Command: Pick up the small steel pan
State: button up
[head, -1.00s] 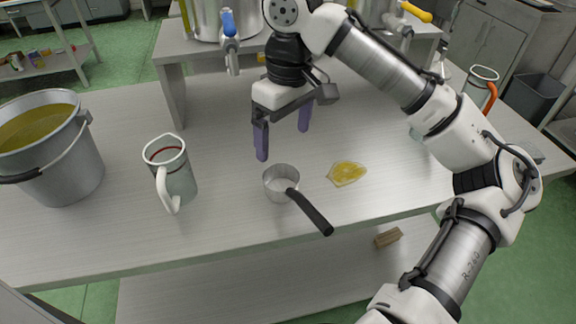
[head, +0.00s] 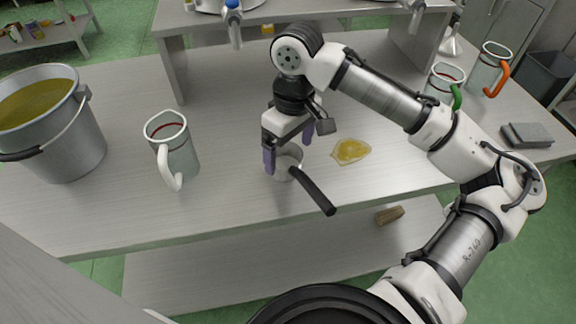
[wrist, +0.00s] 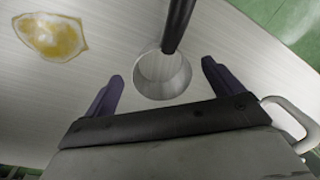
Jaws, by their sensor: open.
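The small steel pan (head: 288,158) stands upright on the metal worktable, its black handle (head: 313,192) pointing toward the front right. In the wrist view the pan (wrist: 162,76) lies between and just beyond the fingertips, its handle running to the top edge. My gripper (head: 290,148) is open and low over the pan, one finger at each side of it. In the wrist view my gripper (wrist: 161,76) is empty, with clear gaps between the fingers and the pan. In the head view the gripper hides part of the pan's rim.
A white-handled jug (head: 176,150) and a bucket of oil (head: 88,140) stand to the left. A yellow oil puddle (head: 351,151) lies right of the pan. Jugs with green (head: 446,84) and orange (head: 489,70) handles and a grey block (head: 526,136) are at the right.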

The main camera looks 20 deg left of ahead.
aim_at(289, 158)
notch_tip(289, 158, down, 3)
jog(key=shift+s+f, duration=0.1)
jog(key=shift+s, duration=0.05)
jog(key=shift+c, duration=0.3)
jog(key=c, duration=1.1)
